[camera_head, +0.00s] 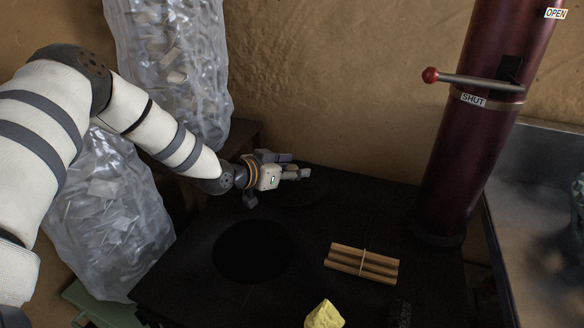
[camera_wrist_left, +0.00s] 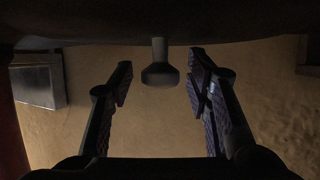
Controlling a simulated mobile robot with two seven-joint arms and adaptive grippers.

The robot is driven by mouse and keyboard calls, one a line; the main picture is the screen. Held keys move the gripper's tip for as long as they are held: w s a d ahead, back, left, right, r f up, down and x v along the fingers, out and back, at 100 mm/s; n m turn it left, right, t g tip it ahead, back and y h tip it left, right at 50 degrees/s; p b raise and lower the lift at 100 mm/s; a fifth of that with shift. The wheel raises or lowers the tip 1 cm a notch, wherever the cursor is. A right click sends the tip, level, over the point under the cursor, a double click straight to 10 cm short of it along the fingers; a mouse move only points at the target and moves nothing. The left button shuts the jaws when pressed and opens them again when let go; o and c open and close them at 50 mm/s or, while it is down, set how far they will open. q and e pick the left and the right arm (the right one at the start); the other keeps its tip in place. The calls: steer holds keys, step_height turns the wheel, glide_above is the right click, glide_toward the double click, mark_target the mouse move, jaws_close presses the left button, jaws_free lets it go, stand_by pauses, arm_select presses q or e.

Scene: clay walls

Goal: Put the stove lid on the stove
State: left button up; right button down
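The black stove (camera_head: 200,270) has a round dark opening (camera_head: 253,252) in its top, left of centre. The stove lid (camera_head: 308,194) is a dark disc, hard to make out, lying on the stove top behind and right of the opening. My left gripper (camera_head: 298,173) is over the lid and hides part of it. In the left wrist view the lid's knob (camera_wrist_left: 160,74) shows between the two fingers, with a gap on each side. The fingers (camera_wrist_left: 160,88) are apart and hold nothing. My right gripper is in neither view.
A bundle of sticks (camera_head: 361,263) and a yellow lump (camera_head: 324,315) lie on the stove, with a dark block (camera_head: 400,313) at the front. A dark red pipe (camera_head: 475,130) with a red-knobbed lever (camera_head: 470,81) rises at the right. Clear plastic bags (camera_head: 120,215) stand left.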

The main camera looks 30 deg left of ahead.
arm_select(q)
steer(key=shift+r, duration=0.3)
steer(key=p+v, duration=0.4)
steer(key=v, duration=0.8)
steer(key=shift+f, duration=0.15)
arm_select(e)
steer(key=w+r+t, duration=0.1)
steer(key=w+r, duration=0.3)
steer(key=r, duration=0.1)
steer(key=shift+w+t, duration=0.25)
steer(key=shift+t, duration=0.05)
